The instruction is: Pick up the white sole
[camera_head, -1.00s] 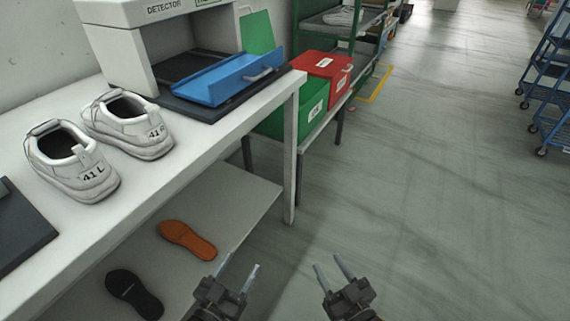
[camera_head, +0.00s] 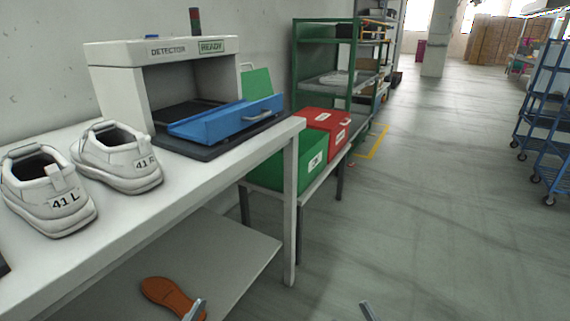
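No white sole can be made out for certain. A pale, flat item (camera_head: 337,78) lies on a shelf of the green rack, too small to identify. An orange-brown sole (camera_head: 168,296) lies on the lower shelf of the white table. Two white shoes stand on the tabletop, one marked 41 L (camera_head: 48,190) and one marked 41 R (camera_head: 116,157). Only a tip of my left gripper (camera_head: 196,309) shows at the bottom edge, overlapping the orange-brown sole in the picture. Only a tip of my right gripper (camera_head: 367,310) shows, over the floor. The rest of both is out of frame.
The white table (camera_head: 215,160) carries a detector (camera_head: 160,50) reading READY and a blue tray (camera_head: 225,119). Green (camera_head: 300,165) and red (camera_head: 325,122) boxes stand on a low bench beyond. A blue cart (camera_head: 545,110) is at right. The floor between is open.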

